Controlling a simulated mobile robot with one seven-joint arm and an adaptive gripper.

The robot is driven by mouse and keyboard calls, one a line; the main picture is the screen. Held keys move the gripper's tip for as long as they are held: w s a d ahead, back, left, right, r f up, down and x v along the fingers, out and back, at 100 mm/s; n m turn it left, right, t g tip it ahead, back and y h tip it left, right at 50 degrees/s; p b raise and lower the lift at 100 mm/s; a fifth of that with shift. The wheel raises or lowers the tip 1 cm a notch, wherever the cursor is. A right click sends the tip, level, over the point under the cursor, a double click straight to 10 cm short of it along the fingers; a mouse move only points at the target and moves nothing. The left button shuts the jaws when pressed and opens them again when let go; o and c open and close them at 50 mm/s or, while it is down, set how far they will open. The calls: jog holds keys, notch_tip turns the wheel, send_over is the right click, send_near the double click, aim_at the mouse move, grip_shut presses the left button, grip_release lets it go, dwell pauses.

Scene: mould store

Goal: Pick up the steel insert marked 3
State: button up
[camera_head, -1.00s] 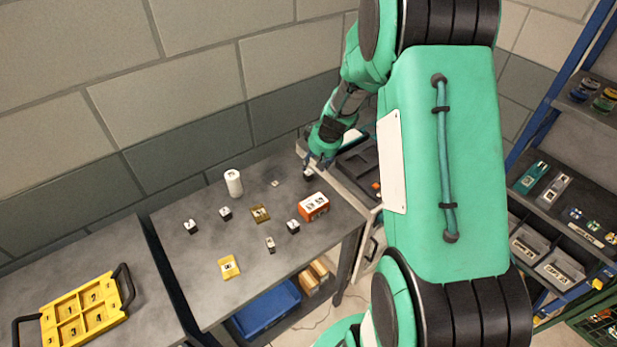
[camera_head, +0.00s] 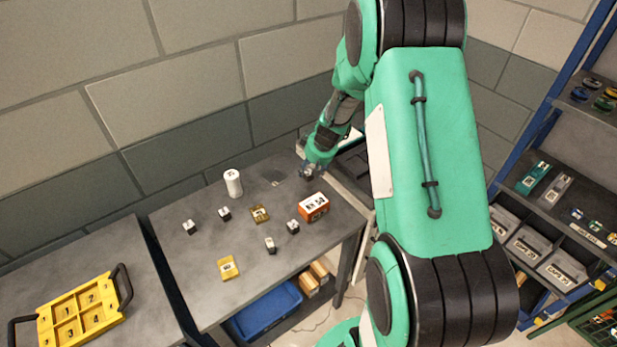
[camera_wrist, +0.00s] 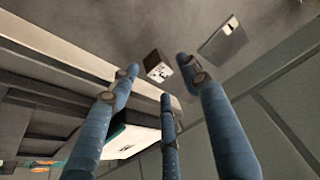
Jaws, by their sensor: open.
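Several small steel inserts with white-marked tops stand on the grey table: one at the left (camera_head: 189,227), one beside it (camera_head: 224,213), and two nearer the front, the first (camera_head: 270,245) and the second (camera_head: 292,226). Their marks are too small to read. My gripper (camera_head: 308,171) is over the table's far right corner. In the wrist view, its blue fingers (camera_wrist: 160,82) are spread open and empty. A dark insert with a pale marked face (camera_wrist: 157,66) shows just beyond the fingertips, between them; I cannot read its number.
An orange box (camera_head: 314,207), a white cylinder (camera_head: 233,183), a brass piece (camera_head: 259,214) and a yellow tag (camera_head: 228,268) stand or lie on the table. A yellow numbered tray (camera_head: 75,333) is on the left table. A shelf rack (camera_head: 540,215) stands right.

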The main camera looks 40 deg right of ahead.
jog(key=shift+x, duration=1.25)
jog(key=shift+c, duration=0.2)
grip_shut()
